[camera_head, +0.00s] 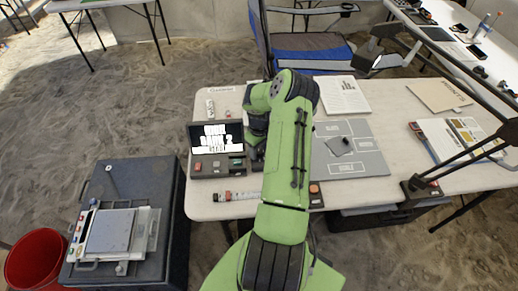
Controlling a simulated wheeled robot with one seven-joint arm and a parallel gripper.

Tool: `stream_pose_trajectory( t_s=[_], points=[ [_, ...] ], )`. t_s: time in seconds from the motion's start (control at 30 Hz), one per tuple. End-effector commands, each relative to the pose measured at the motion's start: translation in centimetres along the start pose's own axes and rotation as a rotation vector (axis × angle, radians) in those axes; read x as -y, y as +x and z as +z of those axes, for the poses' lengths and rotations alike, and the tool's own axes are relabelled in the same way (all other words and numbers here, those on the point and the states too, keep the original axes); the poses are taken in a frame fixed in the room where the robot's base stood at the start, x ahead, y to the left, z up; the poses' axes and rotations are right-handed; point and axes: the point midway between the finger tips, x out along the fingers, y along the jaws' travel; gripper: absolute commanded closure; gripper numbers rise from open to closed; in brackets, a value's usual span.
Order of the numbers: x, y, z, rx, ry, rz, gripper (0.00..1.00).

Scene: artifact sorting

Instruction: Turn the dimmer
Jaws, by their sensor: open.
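No part is clearly marked as the dimmer. A small dark box with an orange round top (315,189) sits at the table's front edge, just right of my green arm. The black desk lamp's base (418,190) stands at the front right, with a small red part beside it. My gripper (256,152) is dark and partly hidden behind my arm. It is over the table, close to the right side of a black device with a lit screen (216,138). It is open, and I see nothing held in it. Any contact cannot be made out.
The white table (225,211) also holds a grey sorting board (365,165), papers and a red-and-white strip (237,196). The lamp's arm crosses the right side. A dark case (101,187) and red bucket (36,258) stand at left. A blue chair (308,50) is behind.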

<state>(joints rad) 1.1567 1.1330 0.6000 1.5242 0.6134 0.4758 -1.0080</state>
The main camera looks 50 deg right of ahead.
Motion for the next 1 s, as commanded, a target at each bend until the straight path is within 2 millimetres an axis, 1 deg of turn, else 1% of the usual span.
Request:
stream_pose_trajectory(
  t_s=[0.03, 0.3, 0.37, 0.67, 0.87, 1.0],
  points=[
    [0.00, -0.02, 0.00, 0.000, 0.000, 0.000, 0.50],
    [0.01, -0.04, -0.01, 0.000, 0.000, 0.000, 0.92],
    [0.01, -0.05, -0.01, 0.000, 0.000, 0.000, 1.00],
    [0.03, -0.05, -0.04, -0.001, 0.035, 0.000, 1.00],
    [-0.07, -0.05, -0.01, 0.000, 0.140, 0.002, 1.00],
    [-0.03, -0.05, -0.07, -0.001, 0.253, 0.002, 1.00]
  ],
)
